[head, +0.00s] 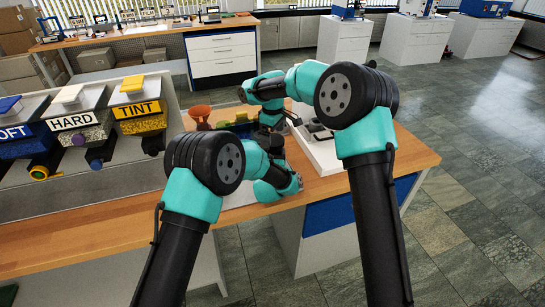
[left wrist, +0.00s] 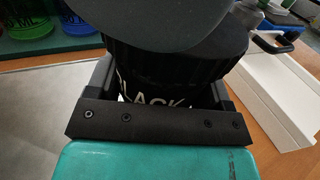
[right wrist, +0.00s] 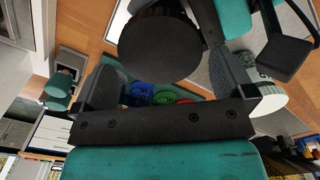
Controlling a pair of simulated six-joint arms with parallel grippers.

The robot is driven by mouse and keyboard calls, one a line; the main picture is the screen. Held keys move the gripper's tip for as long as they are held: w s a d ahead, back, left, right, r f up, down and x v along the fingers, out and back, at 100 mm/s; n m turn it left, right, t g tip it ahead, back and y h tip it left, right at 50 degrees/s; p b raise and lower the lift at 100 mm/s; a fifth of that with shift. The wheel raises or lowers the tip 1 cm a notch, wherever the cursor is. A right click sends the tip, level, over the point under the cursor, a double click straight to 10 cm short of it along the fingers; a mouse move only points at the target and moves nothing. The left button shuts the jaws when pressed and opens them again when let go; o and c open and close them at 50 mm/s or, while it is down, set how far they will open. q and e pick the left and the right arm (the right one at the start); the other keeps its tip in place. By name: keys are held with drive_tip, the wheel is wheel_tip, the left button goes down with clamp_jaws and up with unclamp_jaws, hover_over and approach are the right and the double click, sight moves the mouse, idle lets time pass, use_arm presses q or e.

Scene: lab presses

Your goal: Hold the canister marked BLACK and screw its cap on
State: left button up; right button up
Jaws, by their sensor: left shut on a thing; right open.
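The canister marked BLACK (left wrist: 155,98) stands between the fingers of my left gripper (left wrist: 163,88), with part of its lettering showing. My left gripper is shut on it. A black ridged cap (left wrist: 180,65) is over the lettering; a dark grey round shape covers the top of the left wrist view. In the right wrist view the cap's round black top (right wrist: 160,50) lies ahead of my right gripper (right wrist: 163,63). The right fingers are open, one on each side of the cap in the picture. I cannot tell whether they touch it or how tightly it sits. In the head view my arms hide the canister.
Canisters with blue and green parts (left wrist: 30,25) stand behind. A white box-like tray (left wrist: 265,95) is at right. A white labelled container (right wrist: 265,97) is beside the right finger.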

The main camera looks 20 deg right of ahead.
wheel_tip(320, 180, up, 10)
drive_tip(key=shift+f, duration=0.2)
use_arm(q)
drive_tip(key=o, duration=1.7)
drive_tip(key=shift+s, duration=0.1)
drive_tip(key=v, duration=1.7)
drive_tip(key=shift+s, duration=0.1)
drive_tip(key=shift+r, duration=0.1)
